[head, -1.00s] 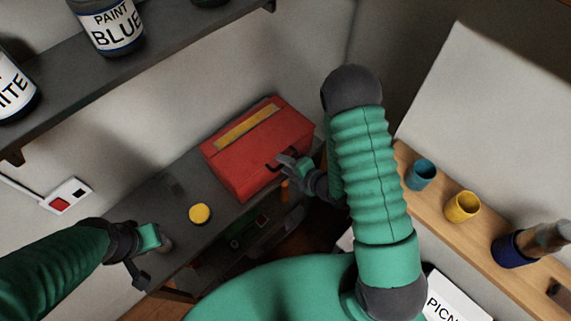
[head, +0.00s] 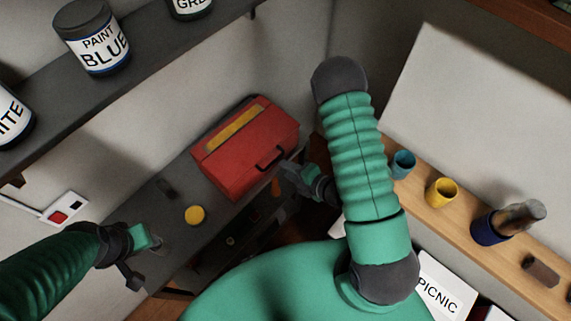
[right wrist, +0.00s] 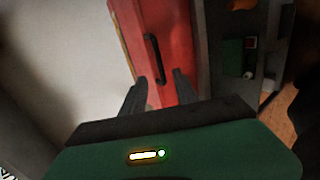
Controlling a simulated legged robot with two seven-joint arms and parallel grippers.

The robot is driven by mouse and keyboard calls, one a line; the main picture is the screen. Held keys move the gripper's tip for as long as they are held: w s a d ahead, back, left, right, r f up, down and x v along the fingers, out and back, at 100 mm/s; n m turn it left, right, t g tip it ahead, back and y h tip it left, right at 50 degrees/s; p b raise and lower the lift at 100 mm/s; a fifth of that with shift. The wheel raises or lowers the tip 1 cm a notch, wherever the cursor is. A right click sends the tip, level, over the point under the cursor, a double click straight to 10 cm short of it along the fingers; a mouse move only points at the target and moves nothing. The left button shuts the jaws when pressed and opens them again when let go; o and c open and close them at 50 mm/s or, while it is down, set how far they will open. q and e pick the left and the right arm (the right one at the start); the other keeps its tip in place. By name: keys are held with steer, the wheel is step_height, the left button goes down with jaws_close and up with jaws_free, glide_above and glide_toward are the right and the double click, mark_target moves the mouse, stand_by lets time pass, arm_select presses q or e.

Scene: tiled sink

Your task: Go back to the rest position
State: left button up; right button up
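My right gripper (head: 290,174) is at the front right corner of the red toolbox (head: 236,160), just off its dark handle (head: 270,157). In the right wrist view its two fingers (right wrist: 160,76) stand apart with nothing held between them. The toolbox handle (right wrist: 153,58) shows beyond the fingertips, on the box's red face. My left gripper (head: 146,254) is at the lower left, by the near left end of the dark workbench (head: 170,222). Its fingers are too small and dark to tell open from shut.
A yellow round thing (head: 195,215) lies on the workbench. A shelf with paint cans (head: 95,40) hangs at upper left. A wooden ledge at right holds a teal cup (head: 403,164), a yellow cup (head: 441,192) and a blue holder (head: 489,229). A switch box (head: 64,208) is on the left wall.

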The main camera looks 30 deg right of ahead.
arm_select(q)
steer(key=shift+r, duration=0.4)
arm_select(e)
steer(key=shift+s+r, duration=0.15)
steer(key=shift+s, duration=0.15)
